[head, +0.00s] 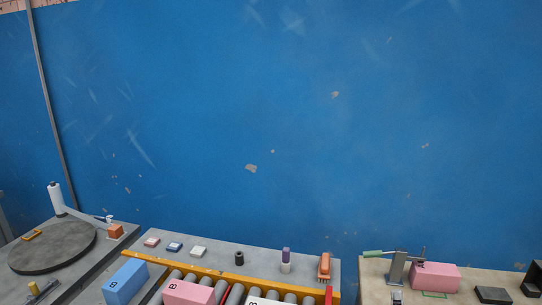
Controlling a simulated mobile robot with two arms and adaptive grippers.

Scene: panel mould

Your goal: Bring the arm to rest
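Neither of my arms shows in the head view, and neither gripper is in view. I see no part of either arm, so their pose cannot be told. The task line names no other object.
A blue wall (300,120) fills most of the view. Below are a round dark plate (52,247), a blue box (125,281), a pink box (188,292) by a roller conveyor (222,291), and another pink box (436,276) on the right table (376,287).

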